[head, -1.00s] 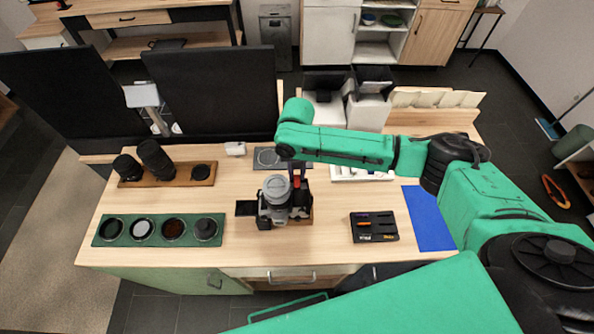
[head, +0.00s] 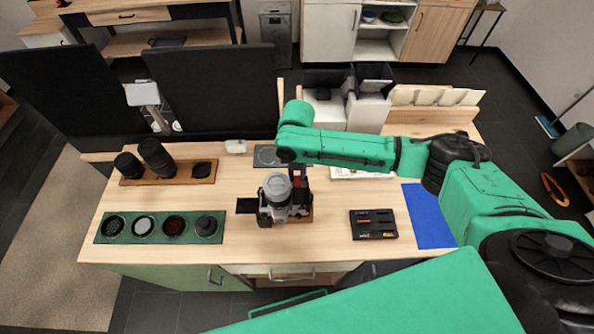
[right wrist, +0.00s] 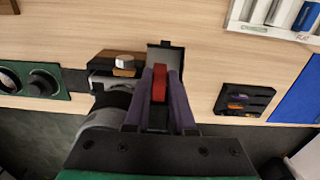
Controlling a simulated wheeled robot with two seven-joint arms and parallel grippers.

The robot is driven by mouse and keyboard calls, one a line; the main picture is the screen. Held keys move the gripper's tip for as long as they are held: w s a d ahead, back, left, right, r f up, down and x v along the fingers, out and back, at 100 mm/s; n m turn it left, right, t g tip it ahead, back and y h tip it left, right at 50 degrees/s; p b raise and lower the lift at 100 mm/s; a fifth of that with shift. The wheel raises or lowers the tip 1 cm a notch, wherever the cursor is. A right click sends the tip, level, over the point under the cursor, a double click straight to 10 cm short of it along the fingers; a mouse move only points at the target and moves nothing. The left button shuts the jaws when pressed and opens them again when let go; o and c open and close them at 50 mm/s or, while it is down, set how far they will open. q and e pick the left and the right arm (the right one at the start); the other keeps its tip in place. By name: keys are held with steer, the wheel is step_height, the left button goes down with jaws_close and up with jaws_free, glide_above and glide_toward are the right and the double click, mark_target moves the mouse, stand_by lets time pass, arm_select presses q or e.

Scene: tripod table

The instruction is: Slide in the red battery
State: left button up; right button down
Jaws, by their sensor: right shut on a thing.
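The red battery (right wrist: 159,82) is held upright between the two dark fingers of my right gripper (right wrist: 160,88), which is shut on it. In the head view my right gripper (head: 299,176) points down just behind the camera (head: 276,198), at its right side. The silver and black camera (right wrist: 106,108) is left of the fingers in the right wrist view. A dark open flap or bay (right wrist: 166,52) shows just beyond the battery's top end. The fingers hide where the battery's lower end is, so I cannot tell whether it is inside the camera. My left gripper is not in view.
A black tray (head: 374,224) with small items and a blue mat (head: 429,216) lie to the right. A green filter tray (head: 159,228) and a wooden lens tray (head: 167,174) are on the left. A white tray (head: 360,173) is behind, partly under my arm.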

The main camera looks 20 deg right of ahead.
steer(key=shift+s+a, duration=0.2)
steer(key=shift+s, duration=0.55)
steer(key=shift+s+a, duration=0.15)
steer(key=shift+s, duration=0.55)
stand_by(0.7)
steer(key=c, duration=1.1)
jaws_free()
steer(key=shift+w+d, duration=0.25)
steer(key=shift+w, duration=0.65)
steer(key=shift+w+d, duration=0.2)
steer(key=shift+w, duration=0.65)
steer(key=o, duration=0.6)
steer(key=shift+r, duration=3.05)
